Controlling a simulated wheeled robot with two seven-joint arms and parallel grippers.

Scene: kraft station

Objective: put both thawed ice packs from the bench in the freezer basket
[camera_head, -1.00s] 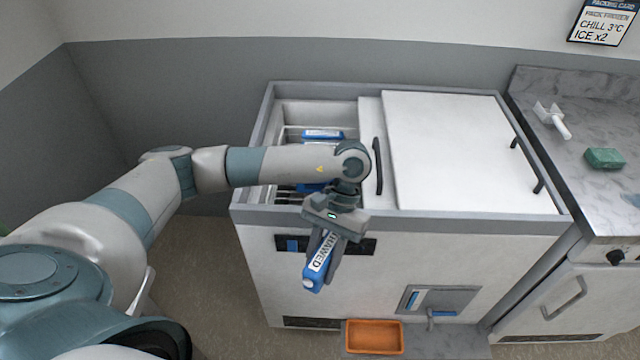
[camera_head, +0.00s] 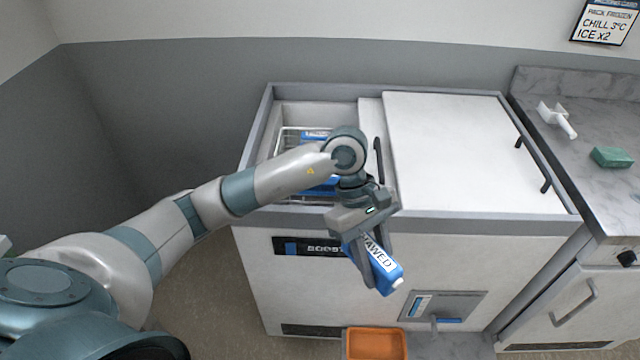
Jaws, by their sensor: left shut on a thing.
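My left gripper (camera_head: 366,250) is shut on a blue ice pack (camera_head: 386,272) with a white label whose visible letters end in "AWED". It holds the pack tilted in front of the freezer's front wall, below the rim. The freezer basket (camera_head: 283,141) is a wire basket inside the open left part of the chest freezer (camera_head: 460,240). Blue packs (camera_head: 314,135) with white labels lie in it, partly hidden behind my left arm. My right gripper is not in view.
A white lid (camera_head: 465,150) covers the freezer's right part. An orange tray (camera_head: 376,344) sits low at the freezer's front. A marble counter (camera_head: 590,190) at the right bears a white scoop (camera_head: 556,118) and a green block (camera_head: 611,157). A packing card (camera_head: 604,22) hangs on the wall.

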